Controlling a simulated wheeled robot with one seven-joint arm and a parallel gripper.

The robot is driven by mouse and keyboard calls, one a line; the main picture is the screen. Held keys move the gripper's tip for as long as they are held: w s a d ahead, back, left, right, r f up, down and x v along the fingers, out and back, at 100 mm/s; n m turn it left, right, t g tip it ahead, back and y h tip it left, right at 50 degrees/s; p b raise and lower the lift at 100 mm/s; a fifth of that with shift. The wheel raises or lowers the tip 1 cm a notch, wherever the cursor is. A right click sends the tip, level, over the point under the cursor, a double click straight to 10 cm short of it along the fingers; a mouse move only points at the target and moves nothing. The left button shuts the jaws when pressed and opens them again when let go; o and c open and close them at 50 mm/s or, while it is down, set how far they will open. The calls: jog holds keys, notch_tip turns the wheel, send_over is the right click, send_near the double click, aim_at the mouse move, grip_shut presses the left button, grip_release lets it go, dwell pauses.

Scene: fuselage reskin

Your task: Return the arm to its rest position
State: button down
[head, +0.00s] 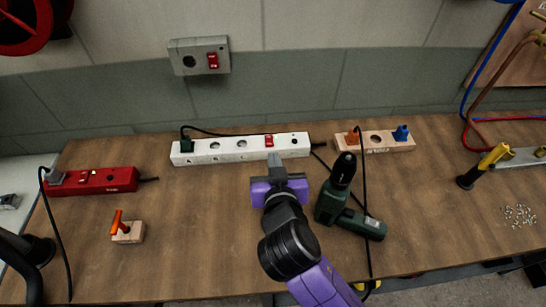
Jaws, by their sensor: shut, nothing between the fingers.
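My gripper (276,163) is at the middle of the wooden bench (195,235), with my black and purple arm reaching in from the lower right. Its grey fingers are together with nothing between them. The fingertips point away from me, just in front of the white power strip (223,152). In this view they overlap the strip's front edge; I cannot tell whether they touch it.
A red power strip (92,181) and a small block with an orange piece (127,232) are left. A yellow-handled tool (483,166) is right.

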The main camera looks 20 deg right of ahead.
jog(key=s+a+r+n+t+y, duration=0.3)
jog(key=s+a+r+n+y, duration=0.1)
jog(key=s+a+n+y, duration=0.15)
jog(key=s+d+f+m, duration=0.1)
jog(key=s+d, duration=0.3)
jog(key=s, duration=1)
jog(key=s+d+f+m+g+h, duration=0.1)
jog(key=s+d, duration=0.3)
jog(key=s, duration=1)
jog(key=shift+d+f, duration=0.15)
jog(key=shift+d, duration=0.25)
dwell(0.4)
